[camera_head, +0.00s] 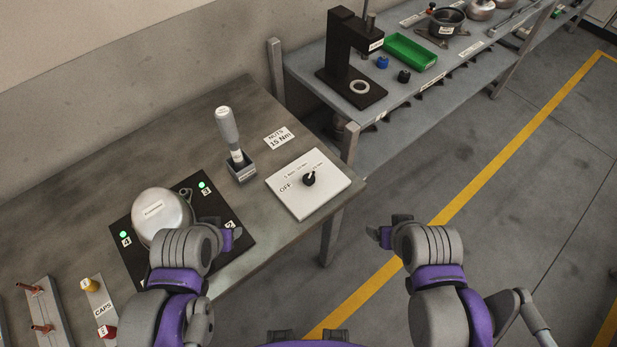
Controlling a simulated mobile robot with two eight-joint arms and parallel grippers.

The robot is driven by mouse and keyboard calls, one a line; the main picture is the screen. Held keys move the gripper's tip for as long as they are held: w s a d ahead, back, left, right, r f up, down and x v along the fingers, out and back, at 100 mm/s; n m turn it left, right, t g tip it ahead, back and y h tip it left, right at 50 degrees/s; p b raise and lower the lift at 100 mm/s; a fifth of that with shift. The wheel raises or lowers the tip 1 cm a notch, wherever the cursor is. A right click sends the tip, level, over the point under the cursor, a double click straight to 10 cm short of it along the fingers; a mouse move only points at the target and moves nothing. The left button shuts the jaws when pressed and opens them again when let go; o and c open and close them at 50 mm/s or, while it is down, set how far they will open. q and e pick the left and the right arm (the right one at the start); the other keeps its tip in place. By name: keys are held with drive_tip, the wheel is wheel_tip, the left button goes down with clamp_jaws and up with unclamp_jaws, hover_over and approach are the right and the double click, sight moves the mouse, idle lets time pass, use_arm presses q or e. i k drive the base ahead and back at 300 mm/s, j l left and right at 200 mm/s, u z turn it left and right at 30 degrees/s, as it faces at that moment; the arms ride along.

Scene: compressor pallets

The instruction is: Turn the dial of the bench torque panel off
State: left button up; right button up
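The bench torque panel (325,198) is a white plate lying at the right end of the near workbench. Its black dial (309,179) sits near the middle, with a light pointer mark aimed up and to the right, away from the printed OFF label at its left. My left gripper (236,236) is over the bench, below and left of the panel and apart from it. My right gripper (376,234) is off the bench edge over the floor, right of and below the panel. The fingers of both are small and partly hidden, so their opening is unclear.
A metal accumulator (160,218) sits on a black mat (122,262) with green lights, close to my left arm. A grey-handled tool (228,132) stands in a holder (241,169) left of the panel. A second bench (420,92) carries a black press (345,62) and a green tray (410,53).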

sight(308, 179)
drive_tip(key=l+u, duration=0.25)
drive_tip(key=u, duration=0.15)
drive_tip(key=i+l+u, duration=0.1)
drive_tip(key=l+u, duration=0.45)
drive_tip(key=u, duration=0.25)
